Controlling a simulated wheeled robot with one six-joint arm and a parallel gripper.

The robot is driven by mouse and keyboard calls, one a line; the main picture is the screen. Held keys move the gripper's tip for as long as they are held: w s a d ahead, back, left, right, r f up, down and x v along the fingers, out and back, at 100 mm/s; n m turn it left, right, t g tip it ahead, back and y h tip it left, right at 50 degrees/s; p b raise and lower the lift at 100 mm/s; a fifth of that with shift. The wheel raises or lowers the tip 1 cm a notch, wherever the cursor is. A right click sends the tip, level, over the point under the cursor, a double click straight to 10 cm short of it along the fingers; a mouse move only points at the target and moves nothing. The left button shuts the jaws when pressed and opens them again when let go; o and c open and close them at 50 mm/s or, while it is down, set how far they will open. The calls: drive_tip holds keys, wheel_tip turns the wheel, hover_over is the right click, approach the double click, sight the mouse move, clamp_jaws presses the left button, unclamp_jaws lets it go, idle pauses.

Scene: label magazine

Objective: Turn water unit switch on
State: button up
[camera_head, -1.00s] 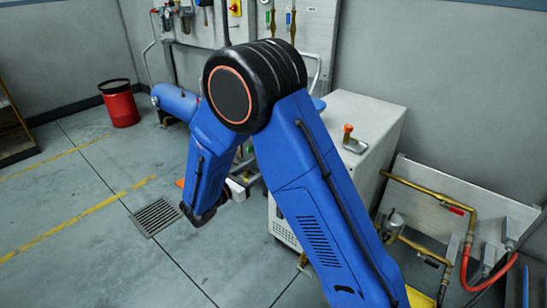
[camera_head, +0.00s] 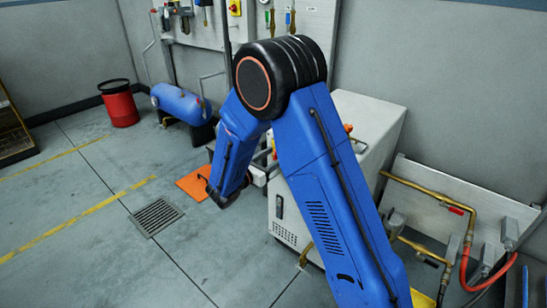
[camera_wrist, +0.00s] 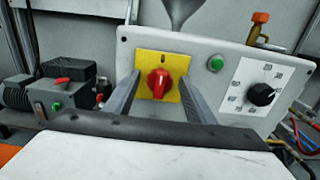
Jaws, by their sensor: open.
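The switch is a red rotary knob (camera_wrist: 159,84) on a yellow plate (camera_wrist: 146,64), fixed to the pale front panel of the water unit (camera_wrist: 206,84). A small dark mark shows above the knob, and the knob's handle looks close to upright. My gripper (camera_wrist: 160,92) is open in the wrist view, with one finger at each side of the knob. I see gaps between the fingers and the knob; whether the tips touch the plate is unclear. In the head view the white unit cabinet (camera_head: 368,112) stands behind my arm, which hides the switch.
Right of the switch are a green button (camera_wrist: 216,63) and a black dial (camera_wrist: 261,94). An orange-topped valve (camera_wrist: 258,27) stands above. A grey motor box with a green button (camera_wrist: 56,107) is at left. Brass pipes (camera_head: 425,189) run right of the cabinet.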

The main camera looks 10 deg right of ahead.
drive_tip(key=c, duration=1)
drive_tip(key=shift+m, duration=0.3)
drive_tip(key=m, duration=0.3)
drive_tip(key=shift+m, duration=0.4)
drive_tip(key=m, duration=0.4)
drive_tip(key=shift+s+f, duration=0.1)
drive_tip(key=shift+s, duration=0.05)
drive_tip(key=m, duration=0.5)
drive_tip(key=shift+d, duration=0.1)
drive_tip(key=m, duration=0.4)
drive_tip(key=shift+f, duration=0.15)
drive_tip(key=shift+m, duration=0.4)
